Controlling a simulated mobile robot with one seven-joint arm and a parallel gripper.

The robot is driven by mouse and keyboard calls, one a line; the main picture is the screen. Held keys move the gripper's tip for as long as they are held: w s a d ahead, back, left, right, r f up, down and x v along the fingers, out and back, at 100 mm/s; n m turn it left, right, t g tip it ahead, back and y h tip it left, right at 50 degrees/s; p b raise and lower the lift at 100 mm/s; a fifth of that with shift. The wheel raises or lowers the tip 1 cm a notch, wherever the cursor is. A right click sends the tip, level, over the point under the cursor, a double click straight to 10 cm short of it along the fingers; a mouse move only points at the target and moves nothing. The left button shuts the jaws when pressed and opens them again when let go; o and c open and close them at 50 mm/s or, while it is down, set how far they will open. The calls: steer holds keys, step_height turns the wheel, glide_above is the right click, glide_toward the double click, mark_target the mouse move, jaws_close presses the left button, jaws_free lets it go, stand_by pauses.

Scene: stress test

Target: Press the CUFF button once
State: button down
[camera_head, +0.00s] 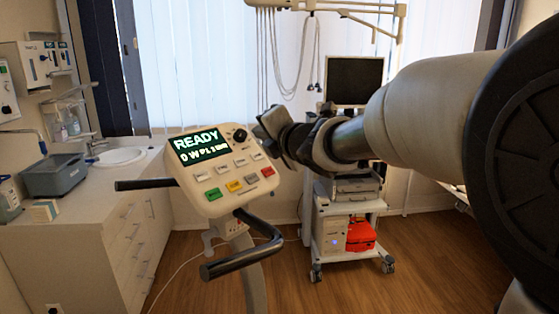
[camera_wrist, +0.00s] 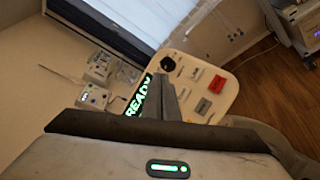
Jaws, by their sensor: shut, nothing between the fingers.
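The stress-test console (camera_head: 213,197) is a pale tilted panel on a post. Its display (camera_head: 202,146) reads READY, with 0 W below. Beneath it are several white buttons (camera_head: 225,170), then a green (camera_head: 213,194), a yellow (camera_head: 234,186), a grey and a red button (camera_head: 267,172). The labels are too small to read, so I cannot tell which is CUFF. My gripper (camera_head: 262,130) is shut and empty, near the console's upper right corner by the black knob (camera_head: 240,136). In the wrist view the shut fingers (camera_wrist: 166,82) hide part of the panel; the red button (camera_wrist: 217,84) shows.
Black handlebars (camera_head: 243,254) stick out below and left of the console. A wheeled cart (camera_head: 333,223) with a monitor (camera_head: 355,81) and a red case stands behind my arm. A counter (camera_head: 80,196) with a sink (camera_head: 118,157) is at left. Wooden floor lies open at right.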

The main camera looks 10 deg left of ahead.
mark_target(241, 162)
steer(key=shift+f, duration=0.1)
steer(key=a+f+b, duration=0.1)
steer(key=f, duration=0.1)
steer(key=w+a+f+b, duration=0.1)
steer(key=b, duration=0.1)
steer(key=w+a+f+b, duration=0.1)
steer(key=f, duration=0.1)
steer(key=shift+w+a+f, duration=0.15)
steer(key=shift+w+f, duration=0.1)
steer(key=shift+f, duration=0.1)
steer(key=shift+w+a+f+b, duration=0.4)
steer(key=shift+a+f+b, duration=0.2)
steer(key=shift+b, duration=0.3)
steer(key=shift+f, duration=0.1)
stand_by(1.0)
steer(key=shift+w+a+f+b, duration=0.1)
steer(key=shift+w+f+b, duration=0.1)
steer(key=shift+b, duration=0.25)
steer(key=shift+a+f+b, duration=0.2)
steer(key=shift+f+b, duration=0.15)
steer(key=shift+b, duration=0.1)
stand_by(0.5)
steer(key=shift+r, duration=0.1)
steer(key=shift+s+d+r+p, duration=0.25)
steer(key=shift+d+r+p, duration=0.1)
steer(key=shift+r, duration=0.15)
